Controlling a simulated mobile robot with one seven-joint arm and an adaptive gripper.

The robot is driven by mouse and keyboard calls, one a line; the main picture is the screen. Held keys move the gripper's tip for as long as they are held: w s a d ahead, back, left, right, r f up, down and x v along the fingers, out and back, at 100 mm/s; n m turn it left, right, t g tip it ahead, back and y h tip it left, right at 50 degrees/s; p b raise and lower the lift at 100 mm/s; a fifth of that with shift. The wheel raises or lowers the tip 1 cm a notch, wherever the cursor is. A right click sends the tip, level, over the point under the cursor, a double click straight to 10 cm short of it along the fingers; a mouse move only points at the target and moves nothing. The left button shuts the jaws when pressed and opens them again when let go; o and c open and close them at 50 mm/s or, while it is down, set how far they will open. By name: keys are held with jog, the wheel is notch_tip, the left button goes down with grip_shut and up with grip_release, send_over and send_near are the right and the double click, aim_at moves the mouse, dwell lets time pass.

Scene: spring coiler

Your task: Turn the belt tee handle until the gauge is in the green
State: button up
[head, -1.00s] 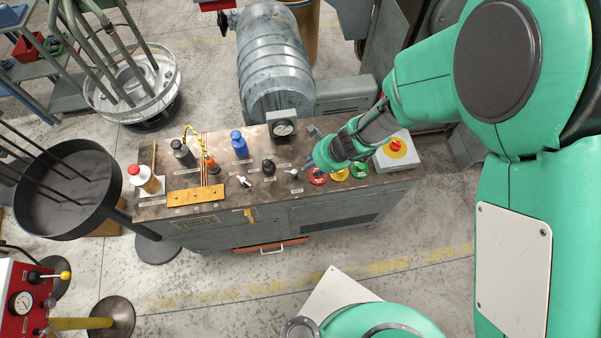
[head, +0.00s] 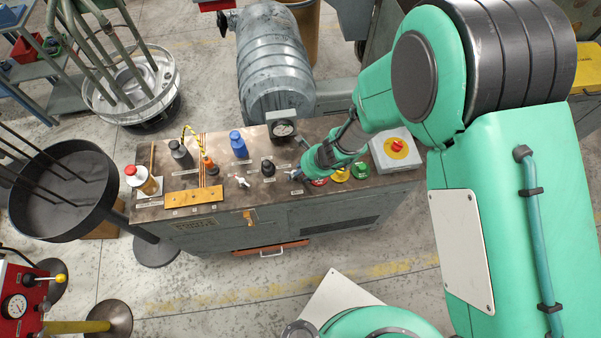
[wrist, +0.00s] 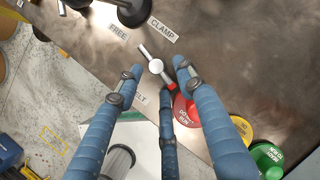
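The belt tee handle (wrist: 155,66) has a pale round hub and a crossbar with one red end. It lies slanted in the wrist view beside a label ending "ELT". My gripper (wrist: 158,72) is open, its blue fingers spread on both sides of the handle and a third finger below. I cannot tell whether any finger touches it. In the head view my gripper (head: 297,179) hangs over the bench's front half and mostly hides the handle.
Red (wrist: 185,110), yellow (wrist: 241,127) and green (wrist: 267,158) buttons lie right of the handle. A black knob (head: 268,168) stands left of it, with another small tee handle (head: 243,182) farther left. A grey box with a red knob (head: 397,147) stands at right.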

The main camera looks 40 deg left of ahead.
grip_shut()
jog(key=shift+n, duration=0.3)
jog(key=shift+w, duration=0.1)
grip_release()
jog(key=shift+r, duration=0.1)
jog(key=v, duration=1.1)
jog(key=shift+d+r, duration=0.2)
jog(key=shift+r, duration=0.1)
jog(key=shift+w, duration=0.1)
